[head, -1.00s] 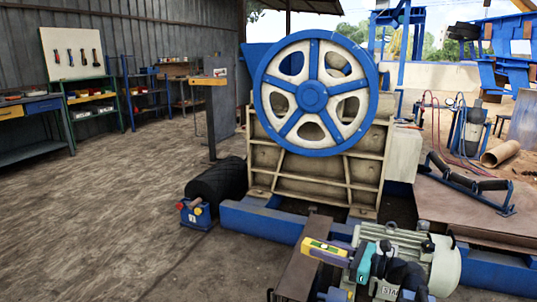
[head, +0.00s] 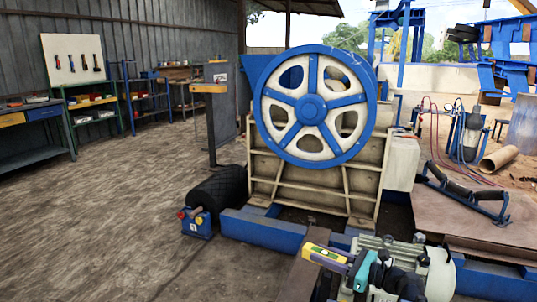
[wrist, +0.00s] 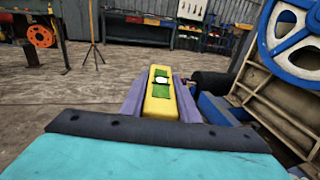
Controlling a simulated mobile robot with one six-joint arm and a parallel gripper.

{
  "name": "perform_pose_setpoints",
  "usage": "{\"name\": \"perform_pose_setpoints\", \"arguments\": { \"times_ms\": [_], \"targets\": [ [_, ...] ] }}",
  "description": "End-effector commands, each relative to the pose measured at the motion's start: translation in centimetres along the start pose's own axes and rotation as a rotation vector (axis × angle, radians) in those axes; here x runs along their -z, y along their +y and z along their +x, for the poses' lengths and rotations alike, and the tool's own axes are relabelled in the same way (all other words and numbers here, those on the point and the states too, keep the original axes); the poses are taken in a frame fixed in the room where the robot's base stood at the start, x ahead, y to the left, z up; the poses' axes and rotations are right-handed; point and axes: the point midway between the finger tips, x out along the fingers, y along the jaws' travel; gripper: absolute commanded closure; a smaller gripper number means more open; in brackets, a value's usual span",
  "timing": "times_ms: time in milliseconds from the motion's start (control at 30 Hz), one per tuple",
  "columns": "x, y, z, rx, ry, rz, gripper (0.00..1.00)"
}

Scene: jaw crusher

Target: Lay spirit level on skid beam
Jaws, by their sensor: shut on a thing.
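The spirit level (head: 318,252) is a short yellow bar with a green window, seen low in the middle of the head view. My gripper (head: 340,258) is shut on it, and the level sticks out to the left, above a brown beam. In the wrist view the level (wrist: 160,97) lies between my two purple fingers and points away from the camera. The blue skid beam (head: 262,230) runs under the crusher, behind the level in the head view. I see no contact between the level and any beam.
The crusher's flywheel (head: 310,110) rises behind the beam. A grey motor (head: 440,275) stands close to my gripper on the right. A brown beam (head: 301,278) lies below the level. A blue box (head: 196,222) and black roller sit at left. The left floor is clear.

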Motion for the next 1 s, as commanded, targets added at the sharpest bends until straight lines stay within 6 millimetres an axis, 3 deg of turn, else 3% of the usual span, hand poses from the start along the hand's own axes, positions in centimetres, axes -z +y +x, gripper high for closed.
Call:
{"name": "perform_pose_setpoints", "arguments": {
  "times_ms": [33, 1000],
  "targets": [
    [-1.1, 0.0, -0.1, 0.000, -0.001, 0.001, 1.00],
    [-9.1, 0.0, -0.5, 0.000, 0.000, 0.001, 1.00]
  ]
}}
